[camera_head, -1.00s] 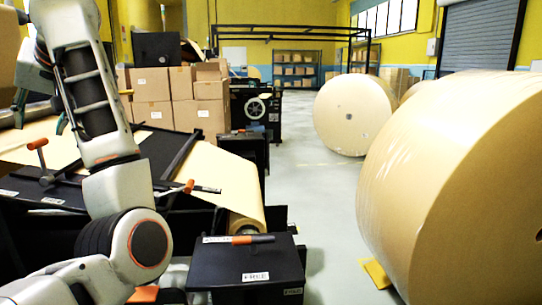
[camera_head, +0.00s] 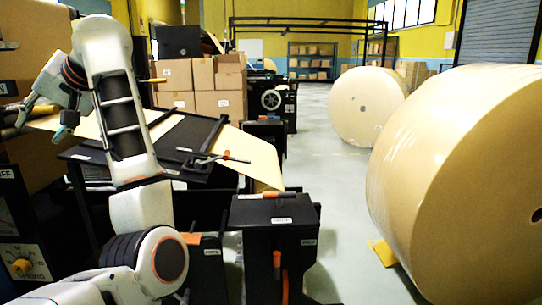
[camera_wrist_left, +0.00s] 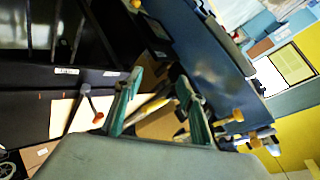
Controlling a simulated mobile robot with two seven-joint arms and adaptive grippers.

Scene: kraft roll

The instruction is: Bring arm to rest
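My left arm (camera_head: 122,130) comes in from the left, white with dark joints, and bends up and over at the elbow. My left gripper (camera_head: 40,118) hangs at the far left of the head view, beside the dark machine and over its kraft sheet. Its teal-tipped fingers are apart. In the left wrist view the two green fingers of the left gripper (camera_wrist_left: 158,105) stand apart. Nothing is clearly held between them, though a tan strip and orange-ended handles show behind. My right gripper and arm are not in view.
A black box with an orange handle (camera_head: 275,222) stands close in front. A large kraft roll (camera_head: 440,170) fills the right, with another roll (camera_head: 365,105) farther back. Cartons (camera_head: 205,85) are stacked behind the machine. Open floor (camera_head: 335,185) runs between machine and rolls.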

